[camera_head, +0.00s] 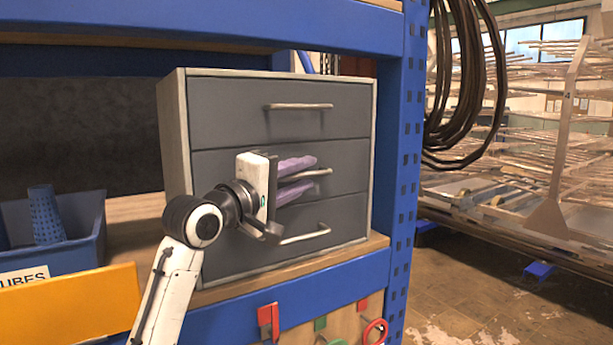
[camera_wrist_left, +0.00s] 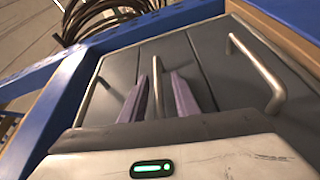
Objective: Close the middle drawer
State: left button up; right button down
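The grey drawer cabinet (camera_head: 175,130) has three stacked drawers, each with a silver bar handle. The middle drawer (camera_head: 345,165) looks about flush with the others; a small gap cannot be ruled out. My left gripper (camera_head: 316,173) is in front of it, its purple fingers apart, one above and one below the middle handle (camera_head: 318,173). The left wrist view also shows this handle (camera_wrist_left: 158,85) between the two fingers, with space on both sides. The gripper body hides part of the drawer's left side. My right gripper is not in view.
The cabinet stands on a wooden shelf in a blue rack (camera_head: 405,170). The bottom drawer's handle (camera_head: 305,235) is just below my gripper. A blue bin (camera_head: 80,225) and a yellow panel (camera_head: 70,305) are at the left. Black cables (camera_head: 470,90) hang at the right.

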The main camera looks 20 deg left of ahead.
pick_arm(q)
jog(key=shift+d, duration=0.1)
jog(key=b+v, duration=0.1)
jog(key=v, duration=0.9)
jog(key=shift+s+b, duration=0.2)
jog(key=shift+b, duration=0.15)
